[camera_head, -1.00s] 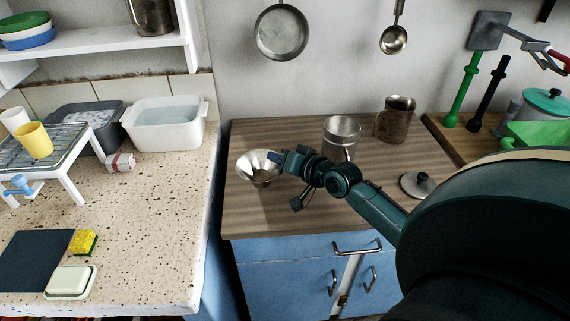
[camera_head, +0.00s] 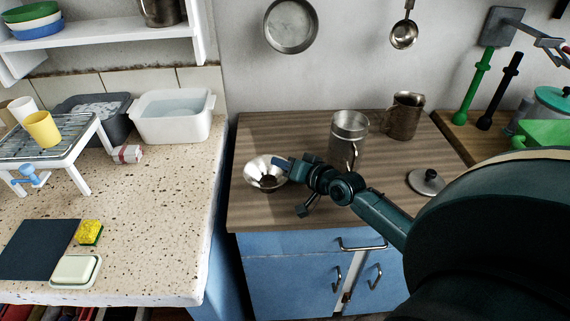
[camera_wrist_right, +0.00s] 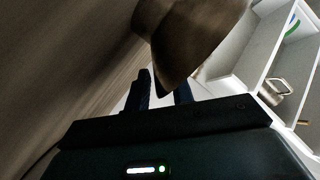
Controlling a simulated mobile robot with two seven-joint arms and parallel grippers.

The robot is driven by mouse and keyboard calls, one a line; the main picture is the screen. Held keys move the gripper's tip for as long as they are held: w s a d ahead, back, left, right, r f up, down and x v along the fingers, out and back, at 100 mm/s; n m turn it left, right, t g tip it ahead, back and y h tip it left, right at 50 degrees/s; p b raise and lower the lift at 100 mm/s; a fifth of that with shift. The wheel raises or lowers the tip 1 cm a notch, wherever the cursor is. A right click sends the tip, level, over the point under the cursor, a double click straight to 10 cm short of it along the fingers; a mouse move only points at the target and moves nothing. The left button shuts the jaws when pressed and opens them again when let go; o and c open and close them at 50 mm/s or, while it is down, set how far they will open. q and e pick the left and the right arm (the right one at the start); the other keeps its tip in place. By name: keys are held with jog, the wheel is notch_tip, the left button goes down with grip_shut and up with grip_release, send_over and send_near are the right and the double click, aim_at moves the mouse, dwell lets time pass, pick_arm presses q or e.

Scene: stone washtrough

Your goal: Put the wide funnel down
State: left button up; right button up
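The wide funnel (camera_head: 256,174) is a shiny metal cone at the left end of the wooden worktop (camera_head: 300,215), its wide mouth facing up. My right gripper (camera_head: 284,168) is shut on the right side of its rim. In the right wrist view the funnel (camera_wrist_right: 190,35) shows as a dark brownish cone at the fingers (camera_wrist_right: 165,92). I cannot tell whether its lower end touches the wood. My left gripper is not in view.
A metal cup (camera_head: 349,140), a metal jug (camera_head: 404,115) and a lid with a black knob (camera_head: 426,182) stand to the right on the worktop. The speckled stone counter (camera_head: 165,190) lies left. Bare wood shows behind and in front of the funnel.

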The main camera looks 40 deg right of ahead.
jog(key=shift+r, duration=0.2)
jog(key=v, duration=1.2)
jog(key=shift+p, duration=0.35)
